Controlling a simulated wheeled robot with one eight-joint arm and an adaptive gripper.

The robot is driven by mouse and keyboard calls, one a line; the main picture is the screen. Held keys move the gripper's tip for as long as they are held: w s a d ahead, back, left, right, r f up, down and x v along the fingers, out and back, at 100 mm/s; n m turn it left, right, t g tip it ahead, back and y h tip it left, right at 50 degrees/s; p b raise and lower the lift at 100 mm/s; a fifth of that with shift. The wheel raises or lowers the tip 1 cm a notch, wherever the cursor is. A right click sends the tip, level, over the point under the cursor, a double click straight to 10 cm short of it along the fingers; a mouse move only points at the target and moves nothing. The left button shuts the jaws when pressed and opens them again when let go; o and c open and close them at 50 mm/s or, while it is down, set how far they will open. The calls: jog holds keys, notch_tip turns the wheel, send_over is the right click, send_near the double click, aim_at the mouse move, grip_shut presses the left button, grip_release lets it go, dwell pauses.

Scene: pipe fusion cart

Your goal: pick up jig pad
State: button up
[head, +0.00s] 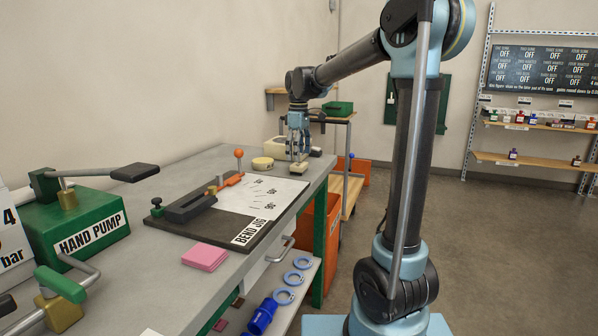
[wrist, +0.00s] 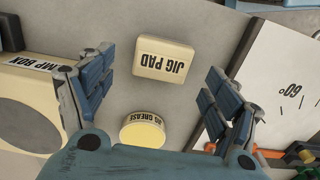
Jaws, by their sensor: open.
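The jig pad (wrist: 163,58) is a small cream block with its name printed in black. In the wrist view it lies on the grey bench top, ahead of and between my open fingers, touching neither. My gripper (wrist: 155,95) is open and empty. In the head view my gripper (head: 299,152) points down over the far end of the bench. A small cream block under it, the jig pad (head: 298,168), shows just below the fingertips. I cannot tell the exact height of the gap there.
A round jig grease tin (wrist: 143,133) sits close to the pad. A cream box (wrist: 28,95) is at the left and the bend jig board (wrist: 275,70) at the right. A pink pad stack (head: 205,257) lies nearer.

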aim_at(299, 164)
jog(key=shift+s+d+f, duration=0.1)
jog(key=shift+f, duration=2.25)
jog(key=c, duration=1.1)
